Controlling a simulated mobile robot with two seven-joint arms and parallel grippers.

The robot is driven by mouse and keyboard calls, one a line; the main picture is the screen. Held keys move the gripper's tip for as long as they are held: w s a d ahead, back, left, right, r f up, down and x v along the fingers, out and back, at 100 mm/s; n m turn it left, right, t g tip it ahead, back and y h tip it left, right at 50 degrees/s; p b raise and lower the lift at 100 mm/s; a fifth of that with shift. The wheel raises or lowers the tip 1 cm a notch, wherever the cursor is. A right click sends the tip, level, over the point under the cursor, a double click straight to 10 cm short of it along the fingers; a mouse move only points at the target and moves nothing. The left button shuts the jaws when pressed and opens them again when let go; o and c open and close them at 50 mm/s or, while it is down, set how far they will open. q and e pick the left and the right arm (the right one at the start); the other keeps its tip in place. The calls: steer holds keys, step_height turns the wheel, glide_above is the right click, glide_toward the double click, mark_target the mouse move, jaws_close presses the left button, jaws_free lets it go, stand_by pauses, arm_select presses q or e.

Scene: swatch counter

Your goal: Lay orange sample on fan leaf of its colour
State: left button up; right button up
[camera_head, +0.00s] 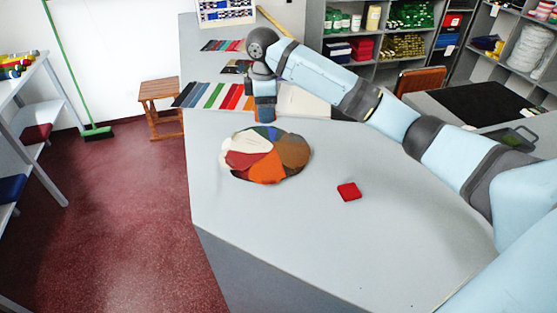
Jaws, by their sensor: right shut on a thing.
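The colour fan (239,142) lies spread in a round on the grey counter, with white, red, brown, blue and green leaves. Its orange leaf (266,170) is at the near side. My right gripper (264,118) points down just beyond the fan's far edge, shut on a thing. An orange-brown patch shows at its left side, which fits the orange sample; the sample's outline is mostly hidden and its height above the counter is unclear. A red sample (348,192) lies flat to the right of the fan. My left gripper is out of view.
Colour strips (213,96) lie on the counter behind the fan, left of my right gripper. My right arm spans the counter's far right side. The counter (290,230) in front of the fan is clear. A wooden stool (160,95) stands on the floor at left.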

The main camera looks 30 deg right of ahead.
mark_target(267, 167)
step_height(267, 167, down, 18)
steer(key=shift+f+p, duration=0.1)
steer(key=shift+p, duration=0.7)
steer(key=o, duration=0.9)
steer(key=shift+f, duration=0.15)
step_height(267, 167, up, 12)
steer(key=b, duration=0.1)
steer(key=shift+r, duration=0.2)
steer(key=shift+s+a+f, duration=0.1)
